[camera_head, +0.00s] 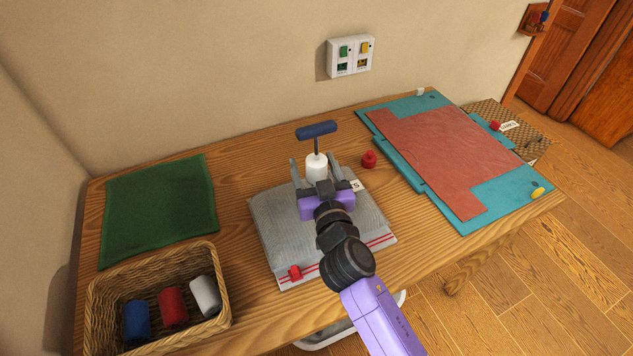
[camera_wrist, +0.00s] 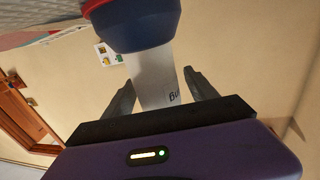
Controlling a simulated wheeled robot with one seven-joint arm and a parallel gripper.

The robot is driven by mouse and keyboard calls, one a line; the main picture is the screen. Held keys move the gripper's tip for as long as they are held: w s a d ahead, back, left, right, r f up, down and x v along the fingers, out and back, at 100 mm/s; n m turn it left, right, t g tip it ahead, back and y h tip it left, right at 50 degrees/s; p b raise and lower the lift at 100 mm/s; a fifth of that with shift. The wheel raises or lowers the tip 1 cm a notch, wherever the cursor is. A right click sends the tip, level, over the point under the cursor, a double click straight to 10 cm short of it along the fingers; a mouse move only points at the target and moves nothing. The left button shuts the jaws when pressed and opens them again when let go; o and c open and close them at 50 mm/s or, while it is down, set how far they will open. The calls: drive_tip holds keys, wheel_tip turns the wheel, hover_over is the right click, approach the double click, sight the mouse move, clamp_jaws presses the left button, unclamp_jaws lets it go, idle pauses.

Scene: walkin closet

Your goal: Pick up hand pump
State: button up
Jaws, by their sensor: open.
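The hand pump (camera_head: 316,164) stands upright near the grey cloth, with a white body, a thin shaft and a dark blue T-shaped handle on top. My gripper (camera_head: 315,174) is open, with one finger on each side of the pump's white body. The pump (camera_wrist: 140,25) also shows in the wrist view: its white body with dark lettering lies between the open fingers (camera_wrist: 157,79), and a wide blue part with a red rim is beyond them. I cannot tell whether either finger touches it. In the head view, my gripper hides the pump's lower part.
A wicker basket (camera_head: 95,300) with blue, red and white rolls is at front left, by a green cloth (camera_head: 158,205). A red knob-like piece (camera_head: 369,160) sits right of the pump, before a teal board (camera_head: 520,192) with a reddish sheet. A switch panel (camera_head: 350,56) is on the wall.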

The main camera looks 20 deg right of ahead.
drive_tip(key=shift+w, duration=0.1)
drive_tip(key=shift+c, duration=0.5)
clamp_jaws()
drive_tip(key=shift+r, duration=0.15)
